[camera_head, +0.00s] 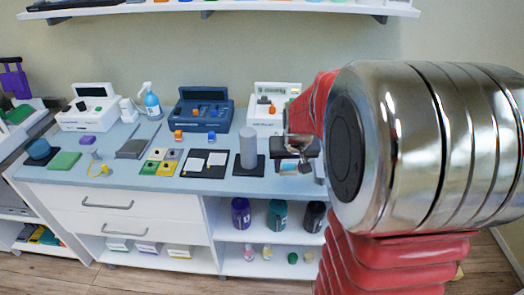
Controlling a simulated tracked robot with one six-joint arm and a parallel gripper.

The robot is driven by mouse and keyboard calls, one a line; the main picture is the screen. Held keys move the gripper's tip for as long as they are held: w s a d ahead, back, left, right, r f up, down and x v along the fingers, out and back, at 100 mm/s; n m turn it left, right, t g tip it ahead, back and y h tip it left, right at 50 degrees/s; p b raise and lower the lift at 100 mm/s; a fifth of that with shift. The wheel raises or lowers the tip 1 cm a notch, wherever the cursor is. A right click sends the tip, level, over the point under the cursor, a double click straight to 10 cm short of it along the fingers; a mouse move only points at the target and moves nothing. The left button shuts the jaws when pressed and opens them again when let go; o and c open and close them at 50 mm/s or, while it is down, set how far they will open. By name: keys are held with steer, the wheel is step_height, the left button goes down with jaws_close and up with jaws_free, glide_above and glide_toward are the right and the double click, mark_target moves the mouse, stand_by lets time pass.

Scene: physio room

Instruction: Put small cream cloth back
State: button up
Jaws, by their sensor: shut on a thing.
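My gripper (303,165) is small in the picture, low over the right part of the blue-grey counter (225,176), at a black mat (311,147). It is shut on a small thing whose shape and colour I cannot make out. I cannot clearly pick out a small cream cloth anywhere. My red and chrome arm fills the right side and hides that end of the counter.
A grey cylinder (248,148) stands on a dark mat just left of my gripper. White cards, coloured squares and a green cloth (64,161) lie further left. Consoles (200,108) and a blue spray bottle (152,103) line the back. Dark jars (277,214) stand on the shelf below.

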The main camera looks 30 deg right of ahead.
steer(key=w+a, duration=0.2)
steer(key=a, duration=0.1)
steer(key=w+a+f+n, duration=0.1)
steer(key=w+a, duration=0.1)
steer(key=a, duration=0.1)
steer(key=w+a+f+n+y, duration=0.1)
steer(key=w+a, duration=0.1)
steer(key=a, duration=0.1)
steer(key=shift+w+a+f, duration=0.1)
steer(key=shift+w+f, duration=0.1)
steer(key=shift+f, duration=0.05)
steer(key=w+a+f+n, duration=0.1)
steer(key=a, duration=0.3)
steer(key=w+a+f+n, duration=0.1)
steer(key=a, duration=0.3)
steer(key=w+a+f+n+y, duration=0.1)
steer(key=a, duration=0.4)
steer(key=shift+f, duration=0.25)
steer(key=shift+s+d, duration=0.1)
steer(key=shift+s, duration=0.05)
